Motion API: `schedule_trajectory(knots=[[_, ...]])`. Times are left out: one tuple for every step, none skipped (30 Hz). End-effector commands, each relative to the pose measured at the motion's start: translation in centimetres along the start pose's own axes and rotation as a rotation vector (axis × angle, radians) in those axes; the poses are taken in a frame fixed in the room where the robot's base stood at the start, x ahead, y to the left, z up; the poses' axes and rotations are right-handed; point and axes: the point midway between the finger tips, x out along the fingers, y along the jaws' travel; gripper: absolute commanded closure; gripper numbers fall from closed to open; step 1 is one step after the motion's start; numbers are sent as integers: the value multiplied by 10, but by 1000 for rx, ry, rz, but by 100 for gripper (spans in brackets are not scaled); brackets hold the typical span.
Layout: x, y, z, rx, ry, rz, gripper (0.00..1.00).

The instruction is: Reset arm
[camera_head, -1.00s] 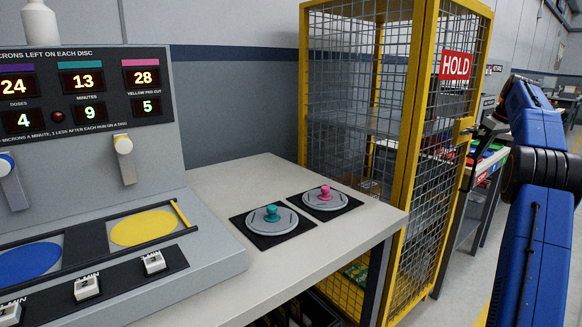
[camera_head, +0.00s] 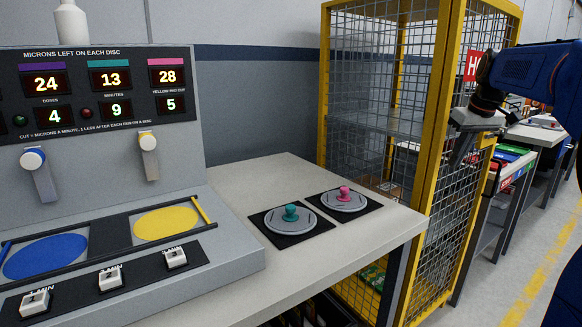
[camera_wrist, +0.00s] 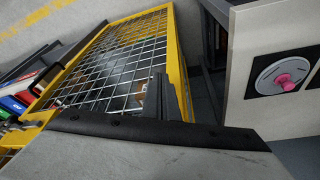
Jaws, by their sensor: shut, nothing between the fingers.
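My blue arm (camera_head: 535,80) reaches in from the right edge of the head view, bent at the wrist. My gripper (camera_head: 460,152) hangs in front of the yellow cage, right of the bench, and holds nothing. In the wrist view my gripper (camera_wrist: 158,98) is shut and points toward the cage mesh. Whether it touches the mesh I cannot tell.
The yellow mesh cage (camera_head: 440,180) stands close beside my gripper. The bench (camera_head: 270,180) carries a teal-knobbed disc (camera_head: 290,218), a pink-knobbed disc (camera_head: 344,200) and a console (camera_head: 100,180). Clear floor (camera_head: 510,270) lies at the right.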

Motion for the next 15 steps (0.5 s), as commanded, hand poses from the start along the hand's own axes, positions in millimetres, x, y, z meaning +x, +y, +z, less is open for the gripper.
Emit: schedule_trajectory(knots=[[-3, -17, 13, 2, 1, 3, 100], [-4, -25, 21, 7, 2, 5, 100], [-4, -36, 30, 12, 4, 8, 100], [-4, -44, 38, 16, 4, 9, 100], [-4, -52, 46, 21, 5, 11, 100], [-4, -63, 56, 25, 7, 14, 100], [-3, -70, 64, 29, 8, 16, 100], [-3, -78, 73, 32, 9, 19, 100], [-2, -87, 84, 38, 11, 21, 100], [-1, -94, 93, 41, 12, 23, 100], [0, -101, 102, 45, 14, 24, 100], [2, -111, 114, 49, 15, 26, 100], [3, -117, 123, 52, 17, 28, 100], [4, -123, 132, 57, 20, 30, 100], [7, -132, 145, 60, 21, 32, 100]])
